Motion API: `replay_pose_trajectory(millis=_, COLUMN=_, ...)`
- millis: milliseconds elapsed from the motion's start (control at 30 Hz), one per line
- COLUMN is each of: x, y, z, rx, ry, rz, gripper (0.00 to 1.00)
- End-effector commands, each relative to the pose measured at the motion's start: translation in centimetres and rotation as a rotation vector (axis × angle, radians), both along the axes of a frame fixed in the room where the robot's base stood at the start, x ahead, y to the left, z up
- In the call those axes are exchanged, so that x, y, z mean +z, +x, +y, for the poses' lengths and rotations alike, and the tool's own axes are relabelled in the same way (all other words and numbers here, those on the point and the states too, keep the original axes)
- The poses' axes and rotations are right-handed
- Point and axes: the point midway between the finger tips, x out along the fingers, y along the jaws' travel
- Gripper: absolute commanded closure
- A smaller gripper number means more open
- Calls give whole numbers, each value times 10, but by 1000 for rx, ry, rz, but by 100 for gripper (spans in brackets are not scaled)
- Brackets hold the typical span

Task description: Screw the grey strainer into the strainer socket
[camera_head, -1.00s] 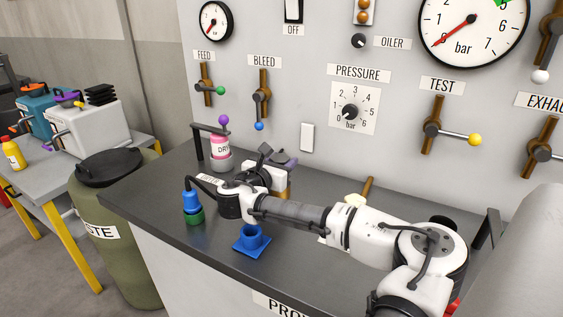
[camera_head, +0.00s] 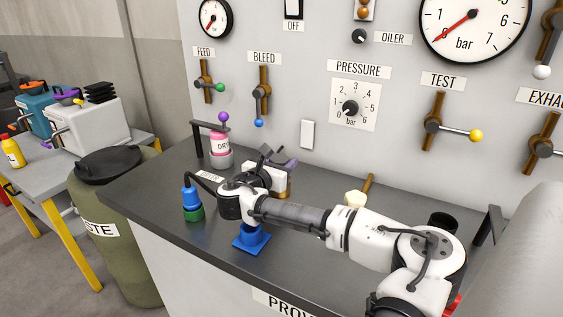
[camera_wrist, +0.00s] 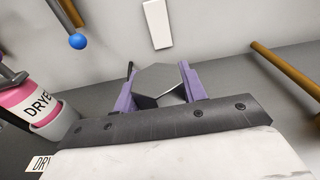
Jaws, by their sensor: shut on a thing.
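The grey strainer shows in the wrist view (camera_wrist: 158,78) as a dark grey hexagonal head between two purple fingers. My gripper (camera_wrist: 160,90) is shut on it. In the head view my gripper (camera_head: 284,169) is low over the back of the dark bench, near the panel. The strainer's lower end is hidden. A brownish piece (camera_head: 286,191) shows just under the gripper; I cannot tell whether it is the socket. No part in view is clearly marked as the strainer socket.
A pink dryer bottle (camera_head: 221,143) stands in a holder to the gripper's left. A blue-and-green cylinder (camera_head: 192,203) and a blue flanged cup (camera_head: 250,241) stand nearer the front edge, the cup partly under my forearm. A pale hexagonal piece with a brown rod (camera_head: 356,197) lies right.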

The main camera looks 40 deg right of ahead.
Motion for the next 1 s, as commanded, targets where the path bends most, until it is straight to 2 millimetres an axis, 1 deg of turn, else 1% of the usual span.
replay_pose_trajectory(millis=1000, x=-26, y=0, z=0, rx=0, ry=-1, rz=0, gripper=93)
